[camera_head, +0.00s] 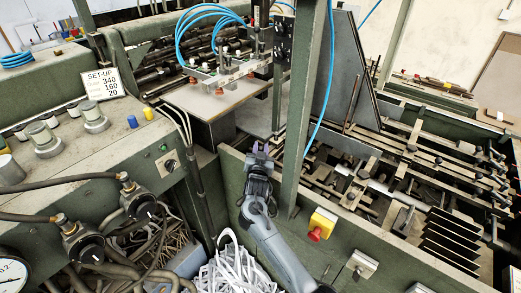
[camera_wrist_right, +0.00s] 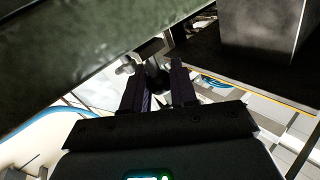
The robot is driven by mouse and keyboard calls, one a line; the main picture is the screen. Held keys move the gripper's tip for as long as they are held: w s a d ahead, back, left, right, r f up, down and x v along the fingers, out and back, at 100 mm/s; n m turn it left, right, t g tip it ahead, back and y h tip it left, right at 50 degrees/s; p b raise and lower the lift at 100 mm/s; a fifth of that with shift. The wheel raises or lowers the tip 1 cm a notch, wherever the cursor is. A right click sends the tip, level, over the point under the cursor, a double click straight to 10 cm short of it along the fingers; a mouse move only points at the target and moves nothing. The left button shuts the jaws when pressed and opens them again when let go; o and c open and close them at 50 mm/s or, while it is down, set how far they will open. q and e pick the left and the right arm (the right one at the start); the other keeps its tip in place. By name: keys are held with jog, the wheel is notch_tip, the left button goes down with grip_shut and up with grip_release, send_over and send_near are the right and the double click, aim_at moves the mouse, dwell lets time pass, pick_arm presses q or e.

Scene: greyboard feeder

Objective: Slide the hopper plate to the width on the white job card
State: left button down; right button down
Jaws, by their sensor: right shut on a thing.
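The white job card (camera_head: 103,83) stands on the green console at the left and reads SET-UP 340, 160, 20. A large grey upright plate (camera_head: 341,75) stands behind the green post; it may be the hopper plate, but I cannot be sure. My right gripper (camera_head: 260,150) is at the green machine wall, left of the post. In the right wrist view its fingers (camera_wrist_right: 158,88) are shut on a small dark knob (camera_wrist_right: 157,76) beside a pale metal fitting (camera_wrist_right: 126,67). The gripper mostly hides the knob in the head view. My left gripper is not in view.
The green post (camera_head: 304,110) rises close to the right gripper. A yellow box with a red stop button (camera_head: 321,224) is on the wall below. Blue hoses (camera_head: 207,12) loop above the suction bar. Rails and bars (camera_head: 400,150) fill the right side.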

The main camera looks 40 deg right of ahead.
jog(key=shift+a+r+p, duration=0.1)
jog(key=shift+r+p, duration=0.05)
jog(key=shift+p, duration=0.25)
jog(key=c, duration=0.9)
grip_release()
jog(key=shift+c, duration=0.2)
jog(key=shift+s+a, duration=0.1)
jog(key=shift+s+a, duration=0.2)
jog(key=v, duration=1)
jog(key=shift+p, duration=0.4)
